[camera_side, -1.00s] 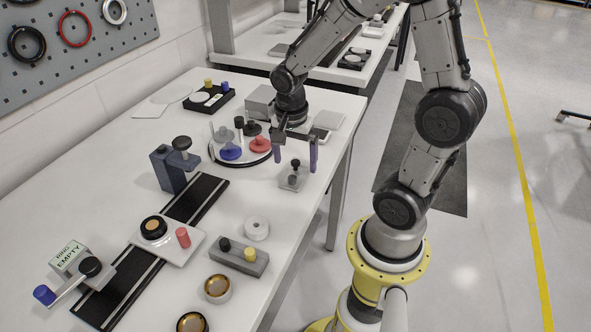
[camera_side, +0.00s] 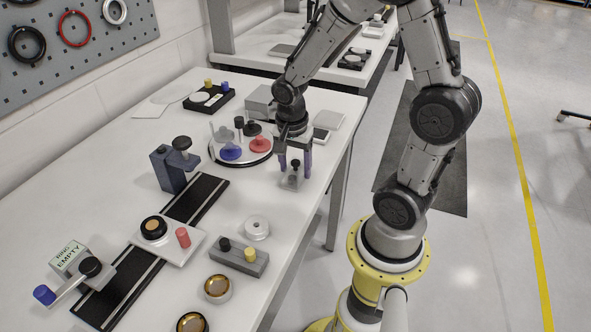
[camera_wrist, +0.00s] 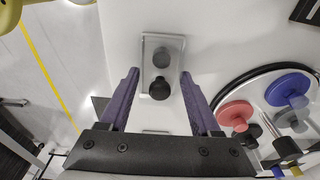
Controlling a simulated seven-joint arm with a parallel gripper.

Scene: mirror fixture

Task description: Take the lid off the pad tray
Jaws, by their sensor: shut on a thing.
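The pad tray (camera_side: 291,185) is a small pale grey block near the right edge of the bench. Its lid looks clear and carries a black knob (camera_side: 295,164). In the wrist view the black lid knob (camera_wrist: 159,89) stands between my fingers, with a grey disc (camera_wrist: 161,57) beyond it. My gripper (camera_side: 295,174) points down over the tray. I see no clear gap between lid and tray.
A round tray (camera_side: 268,158) with red, blue and dark knobbed pieces stands close on the left. A grey block (camera_side: 240,257) with black and yellow pegs is nearer the camera. A dark blue clamp stand (camera_side: 170,172) is further left. Bench is bare around the pad tray's front.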

